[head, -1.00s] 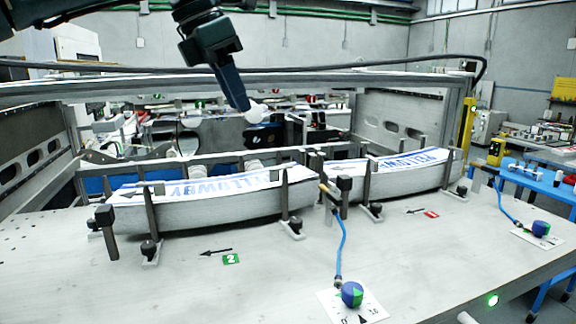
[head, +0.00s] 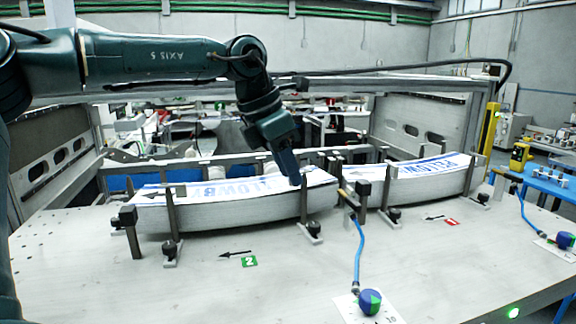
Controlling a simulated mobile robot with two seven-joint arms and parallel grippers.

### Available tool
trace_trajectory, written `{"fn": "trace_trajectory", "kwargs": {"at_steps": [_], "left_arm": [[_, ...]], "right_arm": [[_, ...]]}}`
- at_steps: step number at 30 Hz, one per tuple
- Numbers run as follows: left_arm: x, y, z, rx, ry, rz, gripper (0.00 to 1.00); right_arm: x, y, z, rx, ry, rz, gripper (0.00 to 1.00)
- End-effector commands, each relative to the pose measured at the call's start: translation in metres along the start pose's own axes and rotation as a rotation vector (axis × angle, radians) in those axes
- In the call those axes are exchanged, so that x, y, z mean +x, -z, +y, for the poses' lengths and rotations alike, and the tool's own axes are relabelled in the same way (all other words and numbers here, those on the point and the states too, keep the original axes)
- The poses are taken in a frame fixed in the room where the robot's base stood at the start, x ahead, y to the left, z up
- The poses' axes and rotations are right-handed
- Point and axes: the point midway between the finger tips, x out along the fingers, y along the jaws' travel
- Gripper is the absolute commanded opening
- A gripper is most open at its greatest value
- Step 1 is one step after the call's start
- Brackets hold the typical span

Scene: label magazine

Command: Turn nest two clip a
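Nest two, beside the green "2" tag (head: 249,261), holds a long curved stack of labels (head: 235,212) with blue lettering. Dark upright posts with black knobs stand along its front: a left post (head: 171,212), a right post (head: 303,206) and a far-left post (head: 131,232). I cannot tell which part is clip a. My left gripper (head: 294,180) points down at the stack's right end, close to the top of the right post. I cannot tell whether it touches anything or whether its fingers are open. My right gripper is not in view.
A blue hose (head: 359,250) runs to a blue-green knob (head: 370,302) at the front. A rail (head: 390,82) crosses behind. The table front is mostly clear.

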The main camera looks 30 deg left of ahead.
Motion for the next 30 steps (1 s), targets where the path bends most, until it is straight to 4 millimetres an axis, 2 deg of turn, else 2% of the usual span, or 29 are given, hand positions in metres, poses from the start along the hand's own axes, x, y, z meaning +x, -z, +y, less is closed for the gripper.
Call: {"fn": "trace_trajectory", "kwargs": {"at_steps": [10, 21, 30], "left_arm": [[0.0041, 0.0002, -0.0001, 0.000, 0.001, 0.000, 0.30], [0.0036, 0.0001, 0.0000, 0.000, 0.000, -0.001, 0.00], [0.0036, 0.0001, -0.0002, -0.004, -0.002, -0.001, 0.00]], "right_arm": [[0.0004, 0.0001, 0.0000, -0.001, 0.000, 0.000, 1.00], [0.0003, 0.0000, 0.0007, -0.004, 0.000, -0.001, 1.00], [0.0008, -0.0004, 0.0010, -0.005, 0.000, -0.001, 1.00]]}}
